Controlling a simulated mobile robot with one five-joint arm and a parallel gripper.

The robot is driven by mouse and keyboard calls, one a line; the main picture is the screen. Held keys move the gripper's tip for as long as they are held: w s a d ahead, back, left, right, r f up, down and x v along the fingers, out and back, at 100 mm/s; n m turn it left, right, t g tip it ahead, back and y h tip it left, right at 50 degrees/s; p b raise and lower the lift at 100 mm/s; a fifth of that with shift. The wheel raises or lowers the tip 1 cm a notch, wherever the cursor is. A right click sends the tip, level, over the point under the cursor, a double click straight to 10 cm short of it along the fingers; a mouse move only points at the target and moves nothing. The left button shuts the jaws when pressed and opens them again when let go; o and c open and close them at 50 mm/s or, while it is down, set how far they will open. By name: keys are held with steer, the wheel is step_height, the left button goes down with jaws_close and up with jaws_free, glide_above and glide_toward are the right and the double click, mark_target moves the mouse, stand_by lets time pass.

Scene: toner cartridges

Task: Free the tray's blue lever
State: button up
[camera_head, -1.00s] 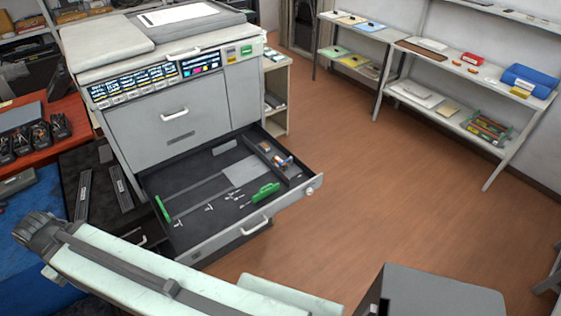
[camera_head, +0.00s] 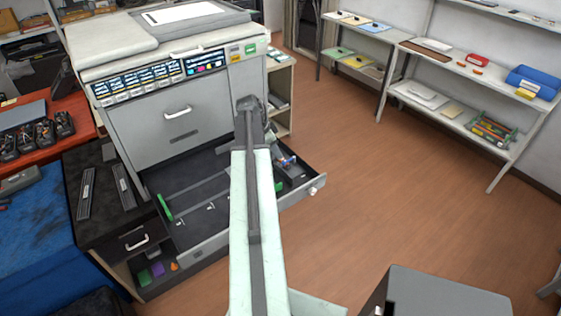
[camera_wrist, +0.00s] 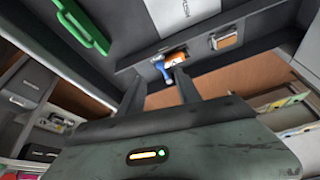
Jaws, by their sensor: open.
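The tray (camera_head: 195,248) is a dark drawer pulled out from the front of the grey printer. Its small blue lever (camera_head: 288,160) shows near the tray's right side, just right of my arm. In the wrist view the blue lever (camera_wrist: 162,70) sits beside an orange-and-white part (camera_wrist: 175,58) on a dark strip. My gripper (camera_wrist: 158,82) is open, with its two dark fingers pointing toward the lever, which appears between or just beyond their tips. I cannot tell whether they touch.
The printer (camera_head: 180,105) stands behind the tray. A green handle (camera_wrist: 82,22) lies in the tray, at upper left of the wrist view. Shelves (camera_head: 400,45) stand at the right wall. A blue-topped table (camera_head: 35,235) is at left. The brown floor (camera_head: 400,185) right of the tray is clear.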

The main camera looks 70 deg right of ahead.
mark_target(283, 162)
steer(key=b+x, duration=0.6)
steer(key=x, duration=0.1)
steer(key=shift+w+f+b, duration=0.15)
steer(key=shift+b, duration=0.25)
steer(key=shift+s+d+f+b, duration=0.1)
steer(key=shift+s+f+b, duration=0.1)
steer(key=shift+f+b, duration=0.15)
steer(key=shift+r, duration=0.1)
jaws_close()
